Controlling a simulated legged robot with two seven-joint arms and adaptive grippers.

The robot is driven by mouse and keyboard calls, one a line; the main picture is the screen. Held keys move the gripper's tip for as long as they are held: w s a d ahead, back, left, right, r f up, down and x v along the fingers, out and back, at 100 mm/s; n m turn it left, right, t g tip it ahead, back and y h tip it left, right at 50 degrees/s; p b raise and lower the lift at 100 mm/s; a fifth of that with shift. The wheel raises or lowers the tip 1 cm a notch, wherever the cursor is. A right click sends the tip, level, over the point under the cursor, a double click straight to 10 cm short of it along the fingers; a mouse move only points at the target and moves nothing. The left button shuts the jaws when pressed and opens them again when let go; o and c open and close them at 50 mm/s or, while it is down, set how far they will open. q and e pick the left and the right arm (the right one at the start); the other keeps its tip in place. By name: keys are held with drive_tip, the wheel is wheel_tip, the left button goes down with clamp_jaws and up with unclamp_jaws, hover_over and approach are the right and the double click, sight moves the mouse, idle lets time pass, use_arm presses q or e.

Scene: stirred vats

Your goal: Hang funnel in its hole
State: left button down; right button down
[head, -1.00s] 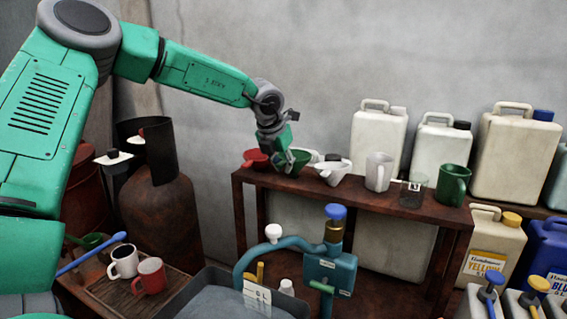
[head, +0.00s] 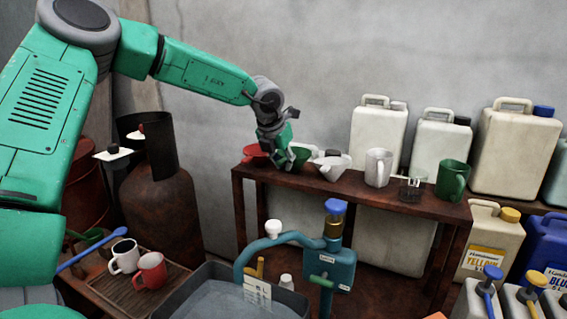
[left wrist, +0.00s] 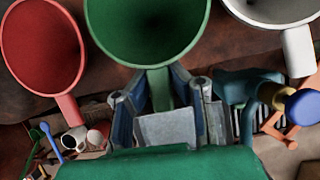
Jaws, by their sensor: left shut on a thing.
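My left gripper (head: 285,158) is at the left part of the brown shelf (head: 340,185). It is shut on the handle of the green funnel (left wrist: 150,25). In the left wrist view the handle runs between the fingers of my left gripper (left wrist: 163,90), and the wide mouth faces the camera. In the head view the green funnel (head: 301,154) is partly behind the gripper, close to the shelf top. A red funnel (head: 256,154) is to its left and a white funnel (head: 330,168) to its right. The green funnel's spout and any hole under it are hidden.
A white jug (head: 378,167), a clear beaker (head: 411,188) and a green mug (head: 453,180) stand farther right on the shelf. Large canisters (head: 375,135) stand behind. A teal pump (head: 328,268) and grey vat (head: 218,277) are in front, below the shelf.

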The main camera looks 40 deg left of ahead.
use_arm(q)
drive_tip(key=shift+f, duration=0.4)
drive_tip(key=c, duration=1.5)
unclamp_jaws()
drive_tip(key=shift+r, duration=0.1)
drive_tip(key=v, duration=1.1)
drive_tip(key=shift+s+r, duration=0.15)
drive_tip(key=shift+r, duration=0.1)
